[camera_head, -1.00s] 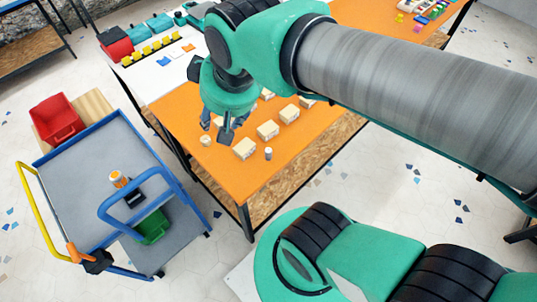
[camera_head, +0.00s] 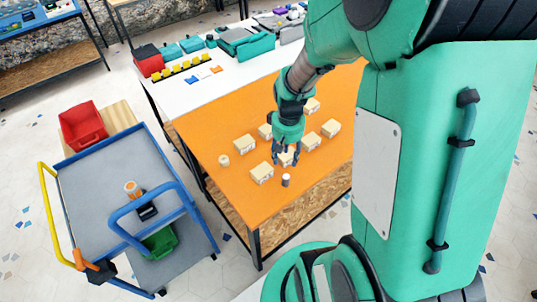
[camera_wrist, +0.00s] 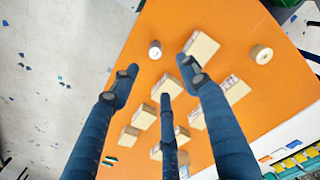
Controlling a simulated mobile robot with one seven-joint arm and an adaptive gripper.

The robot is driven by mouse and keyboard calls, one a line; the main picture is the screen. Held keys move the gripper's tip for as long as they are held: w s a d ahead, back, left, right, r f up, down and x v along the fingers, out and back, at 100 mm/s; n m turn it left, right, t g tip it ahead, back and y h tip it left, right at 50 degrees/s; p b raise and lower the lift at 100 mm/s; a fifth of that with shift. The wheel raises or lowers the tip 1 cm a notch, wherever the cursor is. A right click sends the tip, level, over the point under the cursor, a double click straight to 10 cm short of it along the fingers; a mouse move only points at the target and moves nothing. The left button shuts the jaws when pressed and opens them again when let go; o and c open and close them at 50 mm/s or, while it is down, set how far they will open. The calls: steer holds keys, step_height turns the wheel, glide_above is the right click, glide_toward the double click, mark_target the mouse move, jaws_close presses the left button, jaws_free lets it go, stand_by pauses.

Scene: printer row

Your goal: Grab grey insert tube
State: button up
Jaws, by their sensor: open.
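The grey insert tube (camera_head: 286,180) stands upright near the front edge of the orange table, beside a tan box. In the wrist view the tube (camera_wrist: 155,50) shows end-on as a pale ring with a dark middle, beyond my fingertips and near the table edge. My gripper (camera_head: 286,158) points down over the boxes, a little behind the tube in the head view. In the wrist view my gripper (camera_wrist: 163,85) shows its blue fingers spread apart, with no tube held between them. The exact height above the table is hard to tell.
Several tan boxes (camera_head: 262,173) stand close around the gripper on the orange table (camera_head: 240,205). A tan roll (camera_head: 223,160) stands at the left. A grey cart (camera_head: 100,180) with a blue rail is left of the table. The table's front corner is bare.

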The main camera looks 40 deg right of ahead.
mark_target(286, 176)
steer(key=shift+s+d+f, duration=0.15)
steer(key=shift+d+f, duration=0.1)
steer(key=shift+f, duration=0.25)
steer(key=shift+s+d+f, duration=0.1)
steer(key=shift+d+f, duration=0.1)
steer(key=shift+f, duration=0.25)
steer(key=shift+f, duration=0.1)
steer(key=shift+f+b, duration=1)
steer(key=shift+f, duration=3.2)
steer(key=shift+f, duration=0.1)
steer(key=shift+f+b, duration=0.95)
steer(key=shift+f, duration=1.55)
jaws_close()
